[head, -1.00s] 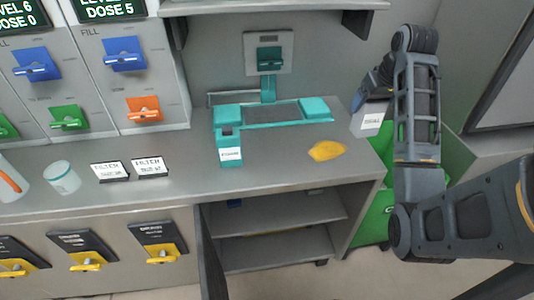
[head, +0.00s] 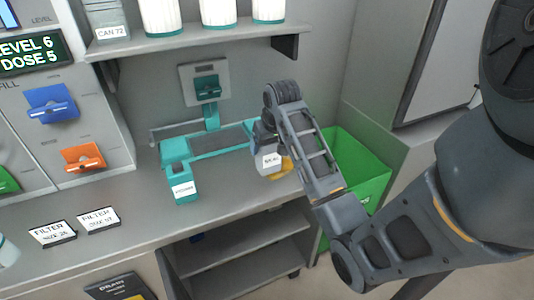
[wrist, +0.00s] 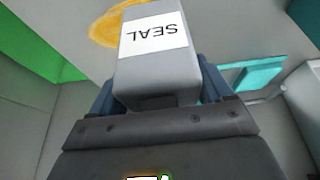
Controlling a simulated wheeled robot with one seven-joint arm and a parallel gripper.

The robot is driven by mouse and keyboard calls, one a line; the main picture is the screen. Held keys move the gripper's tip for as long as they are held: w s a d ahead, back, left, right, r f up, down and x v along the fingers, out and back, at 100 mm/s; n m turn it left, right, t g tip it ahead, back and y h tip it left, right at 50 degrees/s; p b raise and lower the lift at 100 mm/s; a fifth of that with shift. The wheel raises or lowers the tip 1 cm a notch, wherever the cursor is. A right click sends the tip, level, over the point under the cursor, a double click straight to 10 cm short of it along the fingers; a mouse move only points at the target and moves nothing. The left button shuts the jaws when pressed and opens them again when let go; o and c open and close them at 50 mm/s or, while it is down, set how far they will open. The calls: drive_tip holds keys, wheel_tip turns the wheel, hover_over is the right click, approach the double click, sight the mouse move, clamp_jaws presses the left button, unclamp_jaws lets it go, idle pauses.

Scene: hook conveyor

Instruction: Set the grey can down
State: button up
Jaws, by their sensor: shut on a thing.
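The grey can (wrist: 160,75) is box-shaped, with a white label reading SEAL. It fills the middle of the wrist view, between the blue fingers of my gripper (wrist: 155,85). In the head view my gripper (head: 266,142) is at the right end of the counter (head: 130,213), shut on the grey can (head: 268,163). The can partly covers a yellow thing (head: 288,165) lying on the counter. I cannot tell whether the can's underside touches the counter.
A teal fixture (head: 180,188) stands left of the can. A green bin (head: 358,170) is beyond the counter's right end. A shelf (head: 190,38) above holds white canisters and a grey container labelled CAN 72 (head: 107,22).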

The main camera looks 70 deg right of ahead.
sight(268, 155)
drive_tip(key=shift+f+p, duration=0.3)
drive_tip(key=shift+f, duration=1.75)
drive_tip(key=o, duration=1.2)
drive_tip(key=shift+f, duration=0.1)
drive_tip(key=shift+o, duration=0.2)
